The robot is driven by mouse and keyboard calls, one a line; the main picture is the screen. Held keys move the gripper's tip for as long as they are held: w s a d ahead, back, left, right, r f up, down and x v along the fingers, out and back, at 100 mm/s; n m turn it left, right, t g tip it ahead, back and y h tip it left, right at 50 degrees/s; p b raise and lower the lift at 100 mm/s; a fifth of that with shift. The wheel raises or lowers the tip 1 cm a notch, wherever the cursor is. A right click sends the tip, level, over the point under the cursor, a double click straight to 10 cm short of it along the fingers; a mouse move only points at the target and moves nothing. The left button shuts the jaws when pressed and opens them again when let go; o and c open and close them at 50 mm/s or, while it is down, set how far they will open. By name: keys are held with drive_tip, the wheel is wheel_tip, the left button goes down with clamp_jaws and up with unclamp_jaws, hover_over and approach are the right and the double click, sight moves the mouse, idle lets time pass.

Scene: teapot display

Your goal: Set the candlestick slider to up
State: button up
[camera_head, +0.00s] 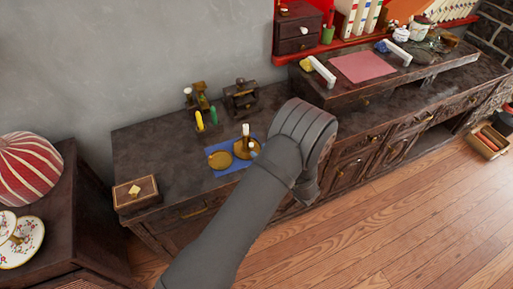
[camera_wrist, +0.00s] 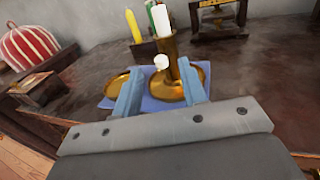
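The brass candlestick (camera_wrist: 169,48) with a white candle (camera_wrist: 166,18) stands upright on a round brass base on a blue cloth (camera_wrist: 150,105). A small white knob (camera_wrist: 161,61), which looks like its slider, sticks out from the side facing the wrist camera. In the head view the candlestick (camera_head: 244,142) is on the dark cabinet, partly hidden by my arm. My gripper (camera_wrist: 160,86) is open, its two blue fingers apart, in front of the candlestick. The knob appears between the fingers in the picture; I see no contact. In the head view my gripper is mostly hidden.
A round brass dish (camera_head: 219,160) lies left of the candlestick. A yellow candle (camera_head: 199,121) and a green one (camera_head: 213,115) stand behind, near a small dark press (camera_head: 240,98). A wooden box (camera_head: 135,193) sits at the cabinet's left end.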

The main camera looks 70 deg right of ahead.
drive_tip(key=v, duration=1.3)
drive_tip(key=shift+s, duration=0.3)
drive_tip(key=shift+a, duration=0.1)
drive_tip(key=x, duration=1.7)
drive_tip(key=shift+w, duration=0.3)
drive_tip(key=shift+f, duration=0.25)
drive_tip(key=shift+s, duration=0.1)
